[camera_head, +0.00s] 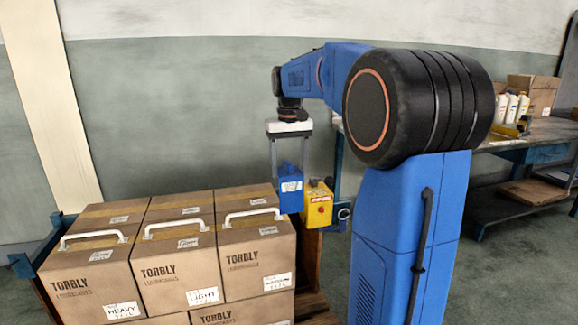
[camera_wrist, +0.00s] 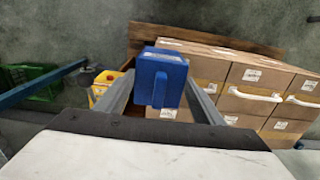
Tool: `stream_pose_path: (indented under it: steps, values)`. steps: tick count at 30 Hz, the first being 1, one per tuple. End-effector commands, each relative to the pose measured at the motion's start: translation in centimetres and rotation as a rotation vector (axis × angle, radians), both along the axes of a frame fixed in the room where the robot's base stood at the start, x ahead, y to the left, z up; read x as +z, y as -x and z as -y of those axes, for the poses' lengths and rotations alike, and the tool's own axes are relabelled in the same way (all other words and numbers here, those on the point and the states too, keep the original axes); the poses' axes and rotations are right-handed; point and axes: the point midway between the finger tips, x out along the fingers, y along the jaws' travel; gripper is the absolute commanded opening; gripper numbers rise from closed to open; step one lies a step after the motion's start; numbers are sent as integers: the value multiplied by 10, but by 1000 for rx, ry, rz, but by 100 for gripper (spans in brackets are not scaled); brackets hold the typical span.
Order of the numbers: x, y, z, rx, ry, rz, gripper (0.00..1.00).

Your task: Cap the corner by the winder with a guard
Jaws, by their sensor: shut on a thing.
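My gripper (camera_head: 290,165) is shut on a blue guard (camera_head: 290,192) with a white label, held upright below the fingers. In the wrist view the guard (camera_wrist: 158,65) sits between both fingers, its grip tab toward the camera. The carton stack (camera_head: 180,265) lies left of and below the guard. The stack corner by the winder is partly hidden by the guard; I cannot tell whether they touch.
The cartons carry white handles and stand on a wooden pallet (camera_wrist: 215,40). A workbench (camera_head: 535,133) with several bottles (camera_head: 511,107) and a carton stands at the right. A green crate (camera_wrist: 32,80) is at left in the wrist view. Air above the cartons is clear.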

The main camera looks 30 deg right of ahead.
Motion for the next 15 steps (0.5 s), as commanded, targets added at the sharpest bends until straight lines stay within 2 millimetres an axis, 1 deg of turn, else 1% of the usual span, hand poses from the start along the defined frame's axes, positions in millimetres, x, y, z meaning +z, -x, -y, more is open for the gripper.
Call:
stream_pose_path:
  steps: [15]
  values:
    - [-40, 0, 0, 2, 0, -1, 22]
